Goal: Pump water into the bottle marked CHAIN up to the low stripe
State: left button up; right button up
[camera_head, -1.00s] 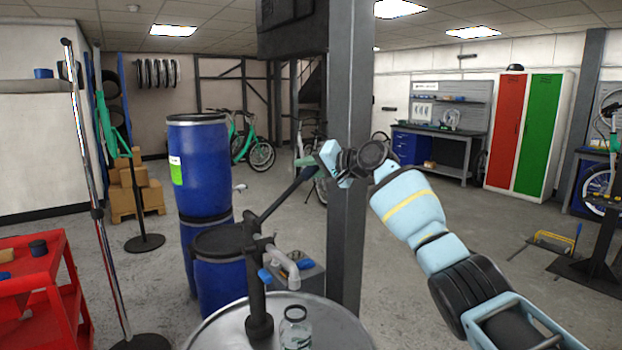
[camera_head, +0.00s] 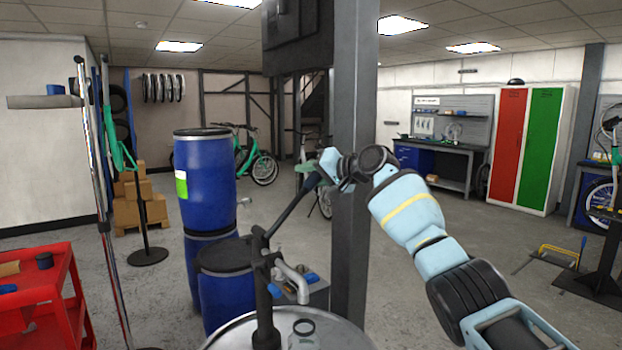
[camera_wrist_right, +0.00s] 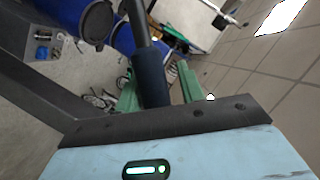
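A hand pump (camera_head: 264,300) with a dark post, a grey spout (camera_head: 297,282) and a long dark lever handle (camera_head: 290,211) stands on a grey metal drum (camera_head: 235,335). A clear bottle (camera_head: 304,341) stands below the spout, cut off by the bottom edge; its marking, stripe and water level cannot be made out. My right gripper (camera_head: 312,180) is at the raised end of the handle. In the right wrist view its green fingers (camera_wrist_right: 158,90) lie on both sides of the handle's dark grip (camera_wrist_right: 150,78) and appear closed on it. My left gripper is not in view.
A grey pillar (camera_head: 350,240) stands just behind my right arm. Blue barrels (camera_head: 208,195) stand left of the pump. A red cart (camera_head: 70,320) and a thin upright stand (camera_head: 105,230) are at the left.

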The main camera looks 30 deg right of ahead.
jog(key=shift+o, duration=0.6)
jog(key=shift+f, duration=0.2)
jog(key=shift+s+d+r, duration=0.1)
jog(key=shift+s+d, duration=0.05)
jog(key=shift+s, duration=0.25)
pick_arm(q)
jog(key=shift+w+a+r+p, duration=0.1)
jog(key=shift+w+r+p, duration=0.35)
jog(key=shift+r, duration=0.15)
pick_arm(e)
jog(key=v, duration=0.7)
